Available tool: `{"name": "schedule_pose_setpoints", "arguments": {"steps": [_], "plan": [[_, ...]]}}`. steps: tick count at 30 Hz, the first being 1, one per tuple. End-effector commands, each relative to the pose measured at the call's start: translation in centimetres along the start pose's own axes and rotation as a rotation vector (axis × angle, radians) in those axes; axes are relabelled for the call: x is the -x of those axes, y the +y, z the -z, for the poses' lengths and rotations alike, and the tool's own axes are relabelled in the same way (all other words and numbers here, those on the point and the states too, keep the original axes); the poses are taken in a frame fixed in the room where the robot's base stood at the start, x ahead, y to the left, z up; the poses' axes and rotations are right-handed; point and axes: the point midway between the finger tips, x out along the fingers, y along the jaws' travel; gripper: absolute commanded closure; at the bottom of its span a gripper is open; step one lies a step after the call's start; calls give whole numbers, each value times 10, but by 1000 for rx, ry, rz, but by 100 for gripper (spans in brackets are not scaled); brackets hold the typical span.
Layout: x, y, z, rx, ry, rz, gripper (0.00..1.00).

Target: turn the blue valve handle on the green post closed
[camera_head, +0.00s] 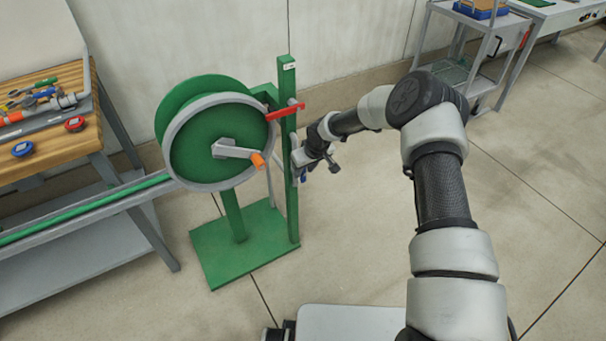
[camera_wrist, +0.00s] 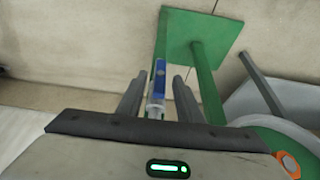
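The green post (camera_head: 287,85) stands upright on a green base plate, right of a large green reel. The blue valve handle (camera_wrist: 159,76) shows in the wrist view between the two fingers of my gripper (camera_wrist: 159,78), lengthwise along them. A gap shows on each side of the handle, so my gripper is open and apart from it there. In the head view my gripper (camera_head: 302,162) is beside the post, below a red handle. There the blue handle is mostly hidden by my gripper and cannot be made out clearly.
The red handle (camera_head: 286,111) sticks out from the upper post. The green reel (camera_head: 205,145) has a grey crank with an orange grip (camera_head: 257,160). A wooden workbench (camera_head: 50,150) with tools stands at left. A grey cart (camera_head: 480,60) is at back right. Floor to the right is clear.

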Motion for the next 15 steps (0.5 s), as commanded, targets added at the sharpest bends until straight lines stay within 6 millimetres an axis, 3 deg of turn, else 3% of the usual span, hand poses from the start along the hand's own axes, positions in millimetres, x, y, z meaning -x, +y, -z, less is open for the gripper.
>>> {"name": "schedule_pose_setpoints", "arguments": {"steps": [6, 15], "plan": [[-23, 0, 0, 1, 1, 1, 67], [-26, 0, 1, 1, 1, 0, 67]]}}
